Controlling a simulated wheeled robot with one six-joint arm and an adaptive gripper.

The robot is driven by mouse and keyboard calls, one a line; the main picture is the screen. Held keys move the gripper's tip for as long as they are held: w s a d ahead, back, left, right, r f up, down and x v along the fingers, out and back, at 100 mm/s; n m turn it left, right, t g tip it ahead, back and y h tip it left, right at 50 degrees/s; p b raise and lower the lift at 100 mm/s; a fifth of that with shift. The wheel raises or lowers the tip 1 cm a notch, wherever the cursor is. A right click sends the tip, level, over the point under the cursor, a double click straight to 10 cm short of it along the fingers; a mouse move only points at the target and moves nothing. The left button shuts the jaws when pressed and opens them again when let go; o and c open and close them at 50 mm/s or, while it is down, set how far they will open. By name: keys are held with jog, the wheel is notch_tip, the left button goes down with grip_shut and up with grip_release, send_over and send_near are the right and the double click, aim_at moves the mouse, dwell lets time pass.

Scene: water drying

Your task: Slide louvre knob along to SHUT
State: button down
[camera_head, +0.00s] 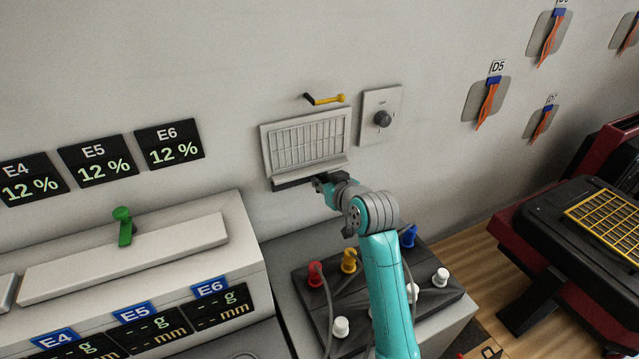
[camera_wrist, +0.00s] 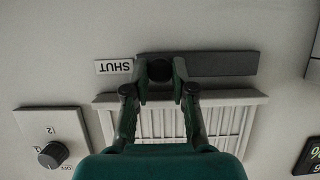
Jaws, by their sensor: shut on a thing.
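The louvre knob (camera_wrist: 159,70) is a dark round knob at the left end of a dark grey slide track (camera_wrist: 222,64) in the wrist view. A white label reading SHUT (camera_wrist: 114,67) shows upside down just left of it. My gripper (camera_wrist: 160,78) has one finger on each side of the knob and is shut on it. In the head view my gripper (camera_head: 320,181) is at the right end of the track (camera_head: 290,183), below the white louvre (camera_head: 306,142); the knob is hidden there by my gripper.
A wall plate with a round dial (camera_head: 382,118) is right of the louvre. Below my arm, a dark board (camera_head: 310,285) carries coloured plugs and cables. A white cabinet (camera_head: 130,255) stands to the left.

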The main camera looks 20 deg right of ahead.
jog(key=shift+d, duration=0.15)
jog(key=c, duration=1)
grip_release()
jog(key=v, duration=1.2)
jog(key=shift+s, duration=0.1)
